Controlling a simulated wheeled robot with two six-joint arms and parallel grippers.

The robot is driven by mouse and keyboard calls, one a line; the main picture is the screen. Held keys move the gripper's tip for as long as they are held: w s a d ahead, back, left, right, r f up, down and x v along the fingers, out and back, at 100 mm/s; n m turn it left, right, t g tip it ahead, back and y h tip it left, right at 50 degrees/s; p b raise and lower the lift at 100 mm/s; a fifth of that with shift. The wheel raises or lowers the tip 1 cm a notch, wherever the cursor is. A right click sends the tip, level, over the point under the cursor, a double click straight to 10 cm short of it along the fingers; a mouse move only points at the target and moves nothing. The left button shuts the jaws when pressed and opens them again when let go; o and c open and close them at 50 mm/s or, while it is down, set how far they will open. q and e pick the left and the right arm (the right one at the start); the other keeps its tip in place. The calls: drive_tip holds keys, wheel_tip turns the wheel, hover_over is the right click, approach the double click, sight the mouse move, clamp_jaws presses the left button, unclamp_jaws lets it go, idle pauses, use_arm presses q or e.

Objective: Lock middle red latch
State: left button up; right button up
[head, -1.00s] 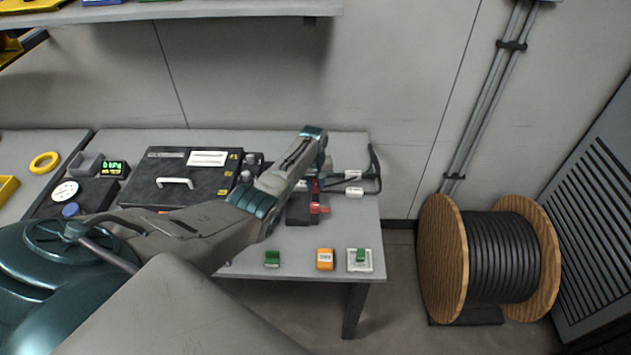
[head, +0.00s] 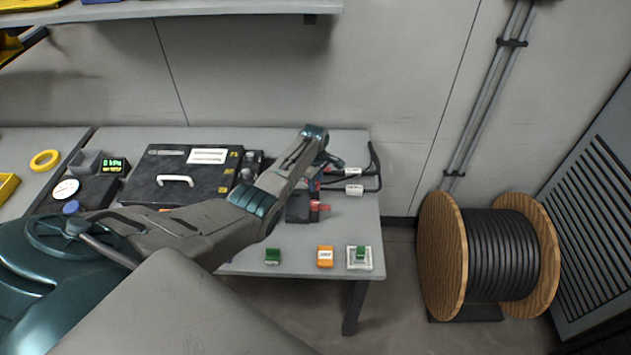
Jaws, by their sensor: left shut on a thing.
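My left arm reaches in from the left, and its gripper (head: 322,175) is at the dark block (head: 298,208) near the right end of the table. The gripper is shut on a red part there, which looks like a latch; the fingers and arm mostly hide it, and I cannot tell which latch it is. Another red latch (head: 320,207) sticks out to the right, just in front of the gripper. My right gripper is not in view.
A black case (head: 180,178) stands left of the block. Black cables with white labels (head: 354,189) run to its right. A green piece (head: 272,256), an orange box (head: 325,256) and a white tray (head: 366,267) line the table's front edge. A cable drum (head: 440,255) stands right.

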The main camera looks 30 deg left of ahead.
use_arm(q)
drive_tip(key=shift+w+r+n, duration=0.15)
drive_tip(key=shift+n, duration=0.15)
idle(0.4)
drive_tip(key=o, duration=0.8)
drive_tip(key=shift+o, duration=0.9)
wheel_tip(320, 180, up, 11)
drive_tip(key=b, duration=0.2)
drive_tip(key=shift+s+b, duration=0.25)
drive_tip(key=shift+b, duration=0.1)
